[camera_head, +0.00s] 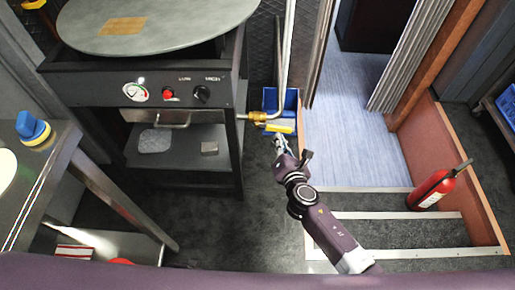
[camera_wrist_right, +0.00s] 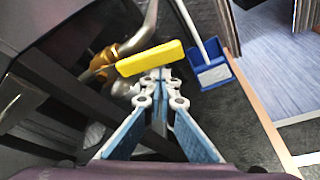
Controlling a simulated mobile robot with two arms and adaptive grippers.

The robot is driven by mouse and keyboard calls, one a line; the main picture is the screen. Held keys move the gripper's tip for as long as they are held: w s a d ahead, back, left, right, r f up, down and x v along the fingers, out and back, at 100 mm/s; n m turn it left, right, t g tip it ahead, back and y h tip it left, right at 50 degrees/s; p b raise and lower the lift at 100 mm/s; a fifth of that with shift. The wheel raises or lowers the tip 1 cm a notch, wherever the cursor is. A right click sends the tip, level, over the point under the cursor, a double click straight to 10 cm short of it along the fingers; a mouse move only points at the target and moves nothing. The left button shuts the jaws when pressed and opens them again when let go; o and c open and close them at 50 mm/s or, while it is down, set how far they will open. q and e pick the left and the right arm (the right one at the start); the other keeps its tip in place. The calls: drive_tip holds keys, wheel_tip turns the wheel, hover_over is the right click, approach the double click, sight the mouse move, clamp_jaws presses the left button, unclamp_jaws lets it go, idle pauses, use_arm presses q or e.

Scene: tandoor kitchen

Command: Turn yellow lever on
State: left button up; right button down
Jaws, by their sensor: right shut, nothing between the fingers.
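The yellow lever (camera_head: 282,129) sits on a brass gas fitting (camera_head: 257,116) at the right side of the tandoor stand. In the right wrist view the lever (camera_wrist_right: 150,58) lies crosswise, slightly tilted, just beyond my fingertips, with the brass fitting (camera_wrist_right: 103,60) to its left. My right gripper (camera_head: 280,141) is just below the lever in the head view. It is shut and empty, with its fingertips (camera_wrist_right: 155,76) together close to the lever's near edge. I cannot tell whether they touch it. My left gripper is not in view.
The black stand (camera_head: 190,80) with dial and red knob is left of the lever. A blue dustpan (camera_wrist_right: 214,74) stands behind the fitting. A metal pipe (camera_head: 287,60) rises from the fitting. A fire extinguisher (camera_head: 432,189) stands at right by the steps (camera_head: 390,215).

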drive_tip(key=v, duration=1.2)
drive_tip(key=shift+f, duration=0.1)
